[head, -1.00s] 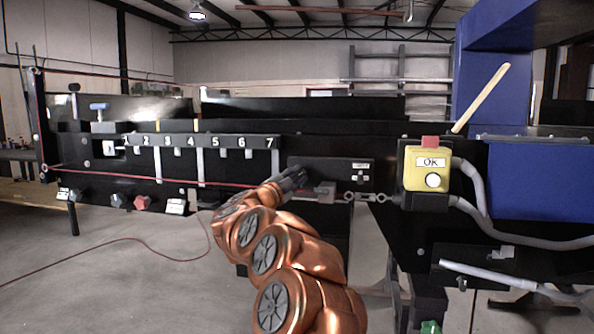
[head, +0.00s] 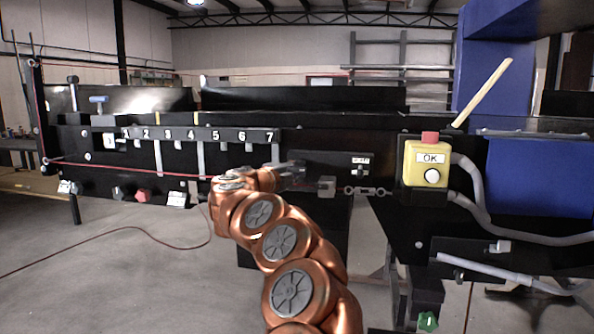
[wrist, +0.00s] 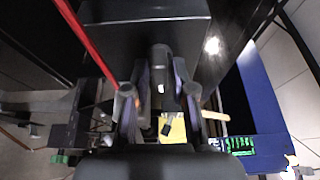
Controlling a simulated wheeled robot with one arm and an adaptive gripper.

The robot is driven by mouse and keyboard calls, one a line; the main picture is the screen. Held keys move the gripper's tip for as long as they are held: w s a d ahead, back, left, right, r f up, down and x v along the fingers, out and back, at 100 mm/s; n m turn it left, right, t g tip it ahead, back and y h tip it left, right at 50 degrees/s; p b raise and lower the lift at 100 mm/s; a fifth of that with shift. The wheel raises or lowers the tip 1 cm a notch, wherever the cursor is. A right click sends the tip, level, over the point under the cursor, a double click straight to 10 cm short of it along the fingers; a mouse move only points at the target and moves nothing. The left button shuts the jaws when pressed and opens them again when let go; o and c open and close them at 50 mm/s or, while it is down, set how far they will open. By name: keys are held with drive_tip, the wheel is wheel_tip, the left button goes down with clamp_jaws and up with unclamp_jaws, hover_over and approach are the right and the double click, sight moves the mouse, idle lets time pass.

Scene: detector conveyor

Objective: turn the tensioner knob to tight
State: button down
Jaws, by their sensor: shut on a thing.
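My gripper (head: 292,172) is at the front of the black conveyor frame, just left of the small panel with a white label (head: 361,160). In the wrist view, my gripper (wrist: 159,98) has its two fingers on either side of a dark rounded knob (wrist: 160,62) with a small white mark, and is shut on it. In the head view the knob is hidden by my gripper. The mark's setting cannot be read. A metal turnbuckle (head: 368,191) lies to the right of the gripper.
A red cord (head: 120,169) runs along the frame at left, beneath the numbered rail (head: 200,136). A blue housing (head: 540,175) is at far right. The floor in front is open.

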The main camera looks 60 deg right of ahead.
idle(0.3)
drive_tip(key=c, duration=1.1)
unclamp_jaws()
drive_tip(key=shift+a, duration=0.1)
drive_tip(key=a, duration=1.1)
drive_tip(key=shift+w+a, duration=0.2)
drive_tip(key=shift+a, duration=0.2)
